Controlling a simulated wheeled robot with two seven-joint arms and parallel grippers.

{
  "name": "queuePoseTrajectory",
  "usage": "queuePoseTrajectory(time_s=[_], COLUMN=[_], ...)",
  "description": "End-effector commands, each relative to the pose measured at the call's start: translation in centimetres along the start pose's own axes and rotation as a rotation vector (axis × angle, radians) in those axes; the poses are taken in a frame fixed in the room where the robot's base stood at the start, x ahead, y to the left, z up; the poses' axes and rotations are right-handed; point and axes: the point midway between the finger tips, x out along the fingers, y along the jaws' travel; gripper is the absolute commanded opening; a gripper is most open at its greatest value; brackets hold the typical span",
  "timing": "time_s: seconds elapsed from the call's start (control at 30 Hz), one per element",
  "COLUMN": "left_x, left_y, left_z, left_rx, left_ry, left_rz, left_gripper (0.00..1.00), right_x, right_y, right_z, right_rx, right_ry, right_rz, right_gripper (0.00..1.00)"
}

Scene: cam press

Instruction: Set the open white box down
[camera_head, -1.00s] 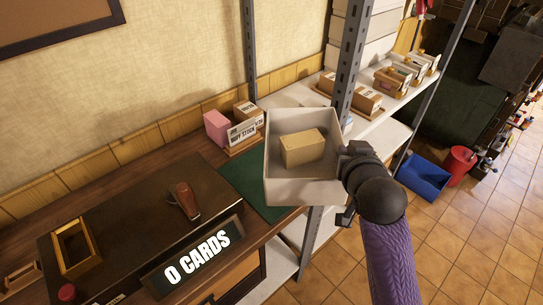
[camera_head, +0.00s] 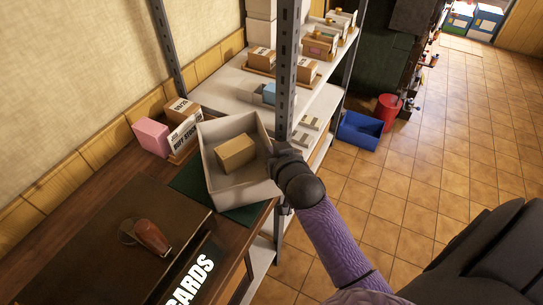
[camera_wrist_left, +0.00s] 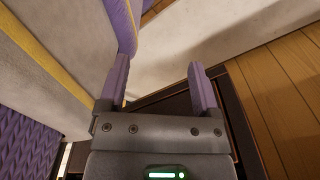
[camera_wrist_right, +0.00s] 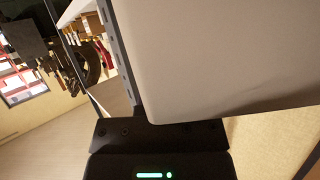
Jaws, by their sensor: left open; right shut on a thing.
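The open white box (camera_head: 262,190) is in the middle of the head view, with a tan block (camera_head: 236,153) lying inside it. My right gripper (camera_head: 277,165) is shut on the box's right wall. The box's side also fills much of the right wrist view (camera_wrist_right: 225,60) and hides the fingertips there. The box is over the green mat (camera_head: 190,181) on the desk and covers much of it. I cannot tell whether its base touches the mat. My left gripper (camera_wrist_left: 160,80) is open and empty in the left wrist view, and is out of the head view.
A pink block (camera_head: 151,137) and a buff-stock card box (camera_head: 185,134) stand close behind the white box on the left. A grey shelf post (camera_head: 288,70) rises just behind its right side. A stapler-like brown tool (camera_head: 152,236) lies on the dark desk box (camera_head: 110,240).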

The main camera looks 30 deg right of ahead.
Motion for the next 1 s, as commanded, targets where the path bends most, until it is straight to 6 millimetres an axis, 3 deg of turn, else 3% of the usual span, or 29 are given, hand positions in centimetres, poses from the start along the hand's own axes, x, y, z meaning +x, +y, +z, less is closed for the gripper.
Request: queuePoseTrajectory(time_s=[0.17,0.2,0.3,0.37,0.7,1.0], left_x=[0.1,0.1,0.1,0.1,-0.2,-2.4], left_y=[0.1,0.1,0.2,0.2,0.2,0.1], left_z=[0.0,0.0,0.0,-0.1,-0.1,-0.5], left_rx=[-0.001,-0.001,-0.001,-0.002,-0.003,-0.004], left_ry=[0.000,0.000,0.001,0.001,0.003,0.008], left_rz=[0.002,0.002,0.003,0.003,0.004,0.001], left_gripper=[0.81,0.81,0.81,0.81,0.81,0.81], right_x=[0.1,0.1,0.1,0.1,-0.6,-7.6], right_y=[0.0,0.0,0.0,0.0,0.0,0.0], right_z=[0.3,0.3,0.3,0.3,0.2,0.1], right_rx=[0.001,0.000,0.000,0.000,0.000,0.001], right_ry=[0.002,0.000,0.000,0.000,0.000,-0.002], right_rz=[-0.001,0.000,0.000,0.000,-0.001,-0.001], right_gripper=[0.00,0.12,0.33,0.41,0.41,0.41])
